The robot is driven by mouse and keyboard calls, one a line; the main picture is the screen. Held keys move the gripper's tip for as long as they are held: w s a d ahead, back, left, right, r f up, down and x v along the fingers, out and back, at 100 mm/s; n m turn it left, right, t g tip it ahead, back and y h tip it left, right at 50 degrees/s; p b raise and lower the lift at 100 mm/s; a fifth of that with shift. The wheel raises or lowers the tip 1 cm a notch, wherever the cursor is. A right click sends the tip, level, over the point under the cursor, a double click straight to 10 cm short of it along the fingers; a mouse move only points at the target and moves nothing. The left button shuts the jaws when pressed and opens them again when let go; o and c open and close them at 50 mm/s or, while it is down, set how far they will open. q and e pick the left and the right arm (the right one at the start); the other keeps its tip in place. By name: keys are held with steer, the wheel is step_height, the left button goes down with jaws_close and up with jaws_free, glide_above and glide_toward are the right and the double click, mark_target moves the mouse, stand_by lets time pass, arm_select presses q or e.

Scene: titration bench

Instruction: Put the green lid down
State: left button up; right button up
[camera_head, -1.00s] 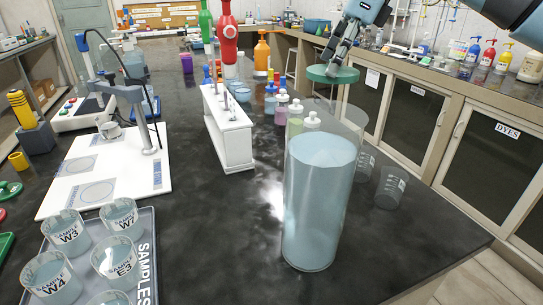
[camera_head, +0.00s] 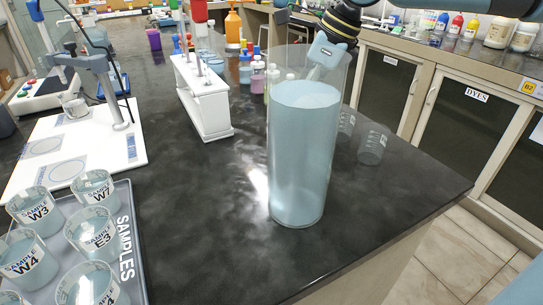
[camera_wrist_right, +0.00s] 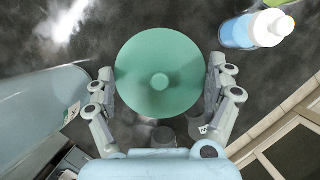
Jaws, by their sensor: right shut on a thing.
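The green lid (camera_wrist_right: 150,58) is a round disc with a small raised knob in its middle. In the right wrist view it sits between the two fingers of my right gripper (camera_wrist_right: 161,76), which is shut on its rim. Dark bench top shows beyond the lid. In the head view my right gripper (camera_head: 313,72) is behind the upper part of the tall glass cylinder, seen partly through its glass. I cannot make out the lid there, nor tell whether it touches the bench. My left gripper is not in view.
The tall cylinder (camera_head: 303,155) of pale blue liquid stands close to my right gripper; it also shows in the right wrist view (camera_wrist_right: 35,112). Clear beakers (camera_head: 372,147) stand to its right, small bottles (camera_head: 257,78) behind it. A white rack (camera_head: 205,105) stands left.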

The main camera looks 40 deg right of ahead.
steer(key=b, duration=0.1)
glide_above(265, 155)
steer(key=s, duration=0.1)
steer(key=f, duration=0.3)
steer(key=shift+d+f, duration=0.35)
steer(key=shift+f, duration=0.05)
steer(key=shift+s+f, duration=0.1)
steer(key=shift+f, duration=1.9)
steer(key=o, duration=0.5)
steer(key=shift+f, duration=0.15)
steer(key=shift+o, duration=1.3)
steer(key=shift+r, duration=0.2)
